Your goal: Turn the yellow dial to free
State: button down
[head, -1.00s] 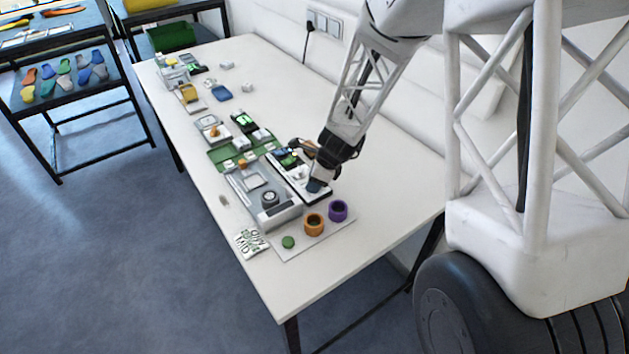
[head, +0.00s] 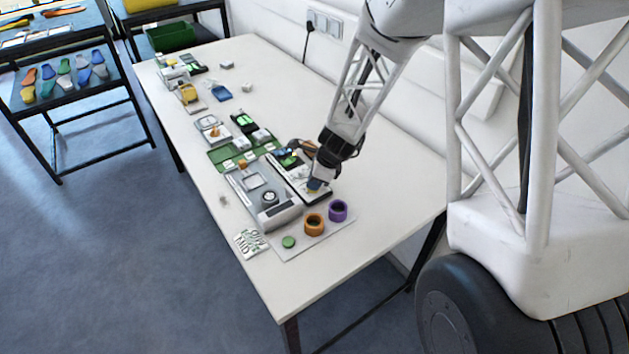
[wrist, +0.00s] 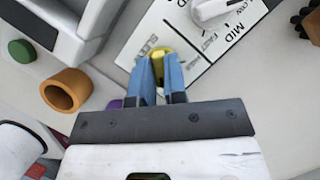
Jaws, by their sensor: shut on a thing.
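The yellow dial (wrist: 161,52) sits on a white panel with printed labels (wrist: 180,35) in the wrist view. The words SLOW, MID and FAST can be read on the panel; which label the dial points at is hard to tell. My gripper (wrist: 165,72) has blue fingers, one on each side of the dial, shut on it. In the head view my gripper (head: 316,185) is down at the right end of the dark-framed panel unit (head: 290,165), and the dial is mostly hidden there.
A grey machine (head: 262,195) lies alongside. An orange ring (head: 314,224), a purple ring (head: 338,210) and a green disc (head: 288,242) stand in front. The right part of the table (head: 390,200) is clear.

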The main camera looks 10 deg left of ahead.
jog(key=n, duration=0.2)
jog(key=n+g, duration=0.1)
jog(key=n, duration=0.1)
jog(key=shift+f+g+h, duration=0.15)
jog(key=shift+g+h, duration=0.15)
jog(key=n+g, duration=0.1)
jog(key=n, duration=0.2)
jog(key=shift+n+h, duration=0.4)
jog(key=n+g+h, duration=0.1)
jog(key=n, duration=0.2)
jog(key=shift+w+a+n, duration=0.1)
jog(key=shift+n, duration=0.2)
jog(key=shift+n+g+h, duration=0.3)
jog(key=shift+n+h, duration=0.6)
jog(key=shift+n, duration=1.4)
jog(key=c, duration=1.2)
grip_release()
jog(key=shift+o, duration=0.2)
